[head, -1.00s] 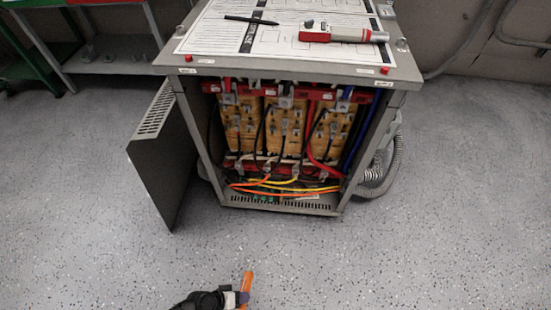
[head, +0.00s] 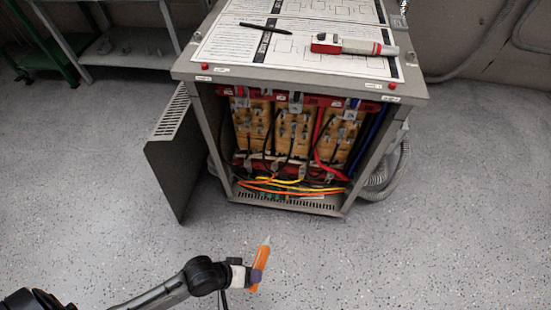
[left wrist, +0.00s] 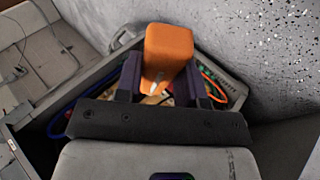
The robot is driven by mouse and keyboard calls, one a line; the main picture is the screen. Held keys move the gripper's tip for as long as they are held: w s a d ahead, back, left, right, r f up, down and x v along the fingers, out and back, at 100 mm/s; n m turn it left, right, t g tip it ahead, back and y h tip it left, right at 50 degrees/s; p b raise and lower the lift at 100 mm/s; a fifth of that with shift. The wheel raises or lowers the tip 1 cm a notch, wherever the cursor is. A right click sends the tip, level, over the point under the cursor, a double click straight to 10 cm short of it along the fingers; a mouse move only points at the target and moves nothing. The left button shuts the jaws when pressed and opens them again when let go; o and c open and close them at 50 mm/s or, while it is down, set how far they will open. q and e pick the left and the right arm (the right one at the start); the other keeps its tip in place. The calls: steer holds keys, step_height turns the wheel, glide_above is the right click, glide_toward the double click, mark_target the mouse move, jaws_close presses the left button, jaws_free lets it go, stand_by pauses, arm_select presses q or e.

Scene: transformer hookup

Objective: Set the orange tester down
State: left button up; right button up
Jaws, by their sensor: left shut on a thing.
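The orange tester (head: 261,258) is a slim orange stick with a pale tip, held tilted in front of the transformer cabinet (head: 300,73). My left gripper (head: 255,274) is shut on it, above the floor. In the left wrist view the tester (left wrist: 168,50) sticks up between the two dark fingers of my left gripper (left wrist: 158,88). The cabinet shows behind the fingers there, partly hidden by them. My right gripper is not in view.
The cabinet's top holds printed sheets (head: 245,45), a black pen (head: 266,28) and a red and white device (head: 352,46). Its door (head: 175,160) hangs open at the left. Wires cross the open front. A grey hose (head: 388,180) lies at the right. The surrounding floor is clear.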

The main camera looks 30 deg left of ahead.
arm_select(q)
steer(key=w+a+r+p, duration=0.2)
steer(key=w+r+p, duration=0.5)
steer(key=r, duration=1.1)
steer(key=w+a+r+m+p, duration=0.1)
steer(key=w+r+p, duration=0.6)
steer(key=r, duration=1.1)
steer(key=w+a+r+p, duration=0.2)
steer(key=w+r+p, duration=0.5)
steer(key=r, duration=1.2)
step_height(320, 180, up, 31)
steer(key=s+n+t+y+p, duration=0.1)
steer(key=n+p, duration=0.4)
steer(key=p, duration=3.5)
steer(key=shift+s+t+y, duration=0.4)
steer(key=shift+y, duration=0.3)
steer(key=shift+d, duration=0.1)
